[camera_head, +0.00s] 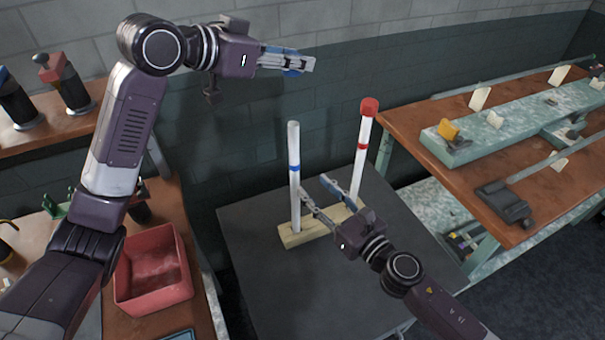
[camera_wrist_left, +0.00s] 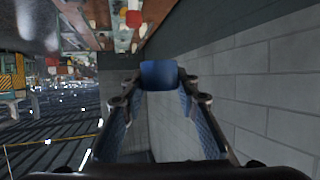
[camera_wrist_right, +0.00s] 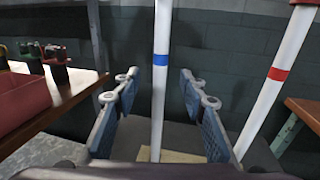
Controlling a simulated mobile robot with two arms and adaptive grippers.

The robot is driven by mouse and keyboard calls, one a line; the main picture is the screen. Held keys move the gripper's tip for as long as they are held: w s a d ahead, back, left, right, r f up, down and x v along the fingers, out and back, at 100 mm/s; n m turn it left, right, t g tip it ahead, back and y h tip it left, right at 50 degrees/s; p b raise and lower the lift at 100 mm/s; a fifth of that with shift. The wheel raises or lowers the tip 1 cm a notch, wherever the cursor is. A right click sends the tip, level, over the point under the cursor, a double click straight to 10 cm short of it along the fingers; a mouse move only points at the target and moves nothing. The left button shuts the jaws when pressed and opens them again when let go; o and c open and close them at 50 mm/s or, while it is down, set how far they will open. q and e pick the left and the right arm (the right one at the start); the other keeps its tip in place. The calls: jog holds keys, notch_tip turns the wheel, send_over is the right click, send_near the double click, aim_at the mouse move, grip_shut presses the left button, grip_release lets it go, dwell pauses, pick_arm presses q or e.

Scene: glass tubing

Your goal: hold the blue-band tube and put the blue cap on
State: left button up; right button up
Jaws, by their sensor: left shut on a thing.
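The blue-band tube (camera_head: 294,150) stands upright in a pale wooden block (camera_head: 291,240); its top is bare. Its blue band also shows in the right wrist view (camera_wrist_right: 160,60). My right gripper (camera_head: 317,188) is open at the tube, below the band. In its wrist view the tube lies between the spread fingers, untouched by either. My left gripper (camera_head: 308,63) is raised, above and level with the right of the tube top. It is shut on the blue cap (camera_wrist_left: 159,74), which shows between its fingertips in the left wrist view. In the head view the cap cannot be told from the blue finger pads.
A red-band tube (camera_head: 361,155) with a red cap (camera_head: 369,107) stands in the same block, right of the blue-band one. The dark table (camera_head: 265,290) is otherwise clear. A red bin (camera_head: 152,270) is at left, a wooden bench (camera_head: 440,180) at right, and a block wall behind.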

aim_at(297, 170)
jog(key=x, duration=0.9)
jog(key=shift+w+a, duration=0.1)
jog(key=shift+w, duration=0.15)
grip_shut()
